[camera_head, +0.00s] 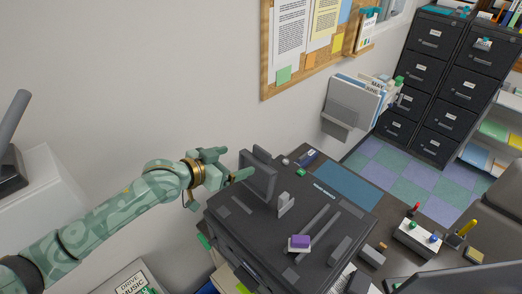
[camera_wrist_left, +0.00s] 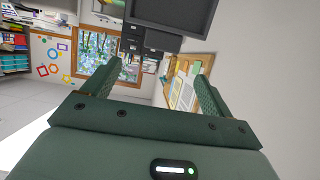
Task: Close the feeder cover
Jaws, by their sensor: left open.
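The feeder cover (camera_head: 258,178) is a dark panel standing raised at the back left of the black copier's top (camera_head: 240,222). My left gripper (camera_head: 238,162) is open and empty, just left of the raised cover. One fingertip appears right at the cover's left edge; I cannot tell whether it touches. In the left wrist view, the two green fingers (camera_wrist_left: 152,80) are spread apart with nothing between them. A dark panel (camera_wrist_left: 168,18), seemingly the cover, is at the top of that view, beyond the fingertips. My right gripper is not in view.
A purple and white block (camera_head: 299,242) lies on the copier's top. A button box (camera_head: 418,238) stands on the desk to the right. A wall file holder (camera_head: 350,105) and corkboard (camera_head: 305,40) are behind. Black filing cabinets (camera_head: 430,90) stand at the back right.

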